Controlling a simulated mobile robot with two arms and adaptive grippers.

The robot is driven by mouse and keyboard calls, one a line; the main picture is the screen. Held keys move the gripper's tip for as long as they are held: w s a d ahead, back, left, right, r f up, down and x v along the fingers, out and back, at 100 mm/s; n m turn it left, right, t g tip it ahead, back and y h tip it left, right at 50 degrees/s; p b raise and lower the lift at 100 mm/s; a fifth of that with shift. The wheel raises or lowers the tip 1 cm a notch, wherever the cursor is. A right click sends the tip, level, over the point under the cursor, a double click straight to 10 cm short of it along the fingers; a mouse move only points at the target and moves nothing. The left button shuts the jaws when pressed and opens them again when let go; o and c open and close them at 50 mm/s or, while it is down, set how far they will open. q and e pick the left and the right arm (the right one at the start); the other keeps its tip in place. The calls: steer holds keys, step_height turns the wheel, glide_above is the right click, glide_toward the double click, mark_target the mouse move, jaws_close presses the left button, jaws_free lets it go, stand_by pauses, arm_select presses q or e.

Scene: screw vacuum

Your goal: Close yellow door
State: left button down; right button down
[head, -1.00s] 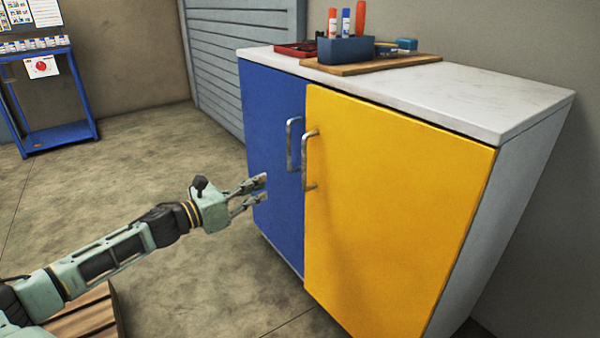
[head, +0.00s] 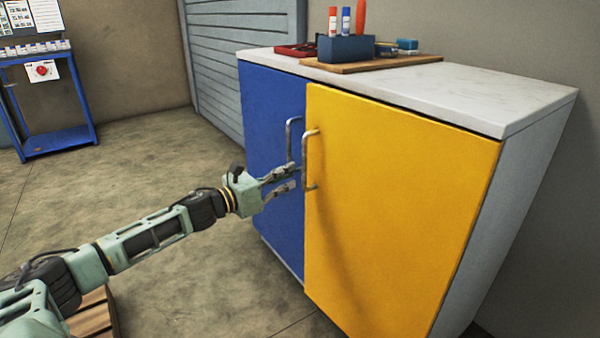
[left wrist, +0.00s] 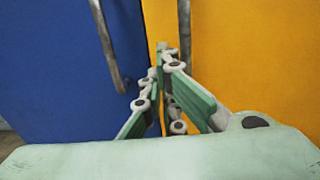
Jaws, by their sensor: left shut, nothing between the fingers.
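The yellow door (head: 400,210) is the right front of a white-topped cabinet. It stands nearly flush, its left edge looking slightly proud of the blue door (head: 270,130); I cannot tell whether it is fully closed. Its metal handle (head: 309,160) is near that left edge. My left gripper (head: 297,178) is shut and empty, its tips close to the seam and the yellow handle's lower part. In the left wrist view the fingertips (left wrist: 165,52) lie over the seam, beside the yellow handle (left wrist: 184,30); contact cannot be told. My right gripper is not in view.
The countertop (head: 480,95) holds a wooden board (head: 385,65) with a blue holder (head: 346,49), and a red tray (head: 295,50). A blue stand (head: 60,145) is far left. The floor between is clear.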

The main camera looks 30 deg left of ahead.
mark_target(309, 167)
arm_select(q)
steer(key=x, duration=0.3)
steer(key=shift+w+d, duration=0.1)
steer(key=shift+w, duration=0.2)
steer(key=shift+w+d, duration=0.25)
steer(key=shift+w, duration=0.35)
steer(key=shift+w, duration=0.1)
steer(key=w, duration=0.2)
steer(key=shift+w+d+r+p, duration=0.25)
steer(key=shift+w+r+p, duration=0.1)
steer(key=shift+p, duration=0.05)
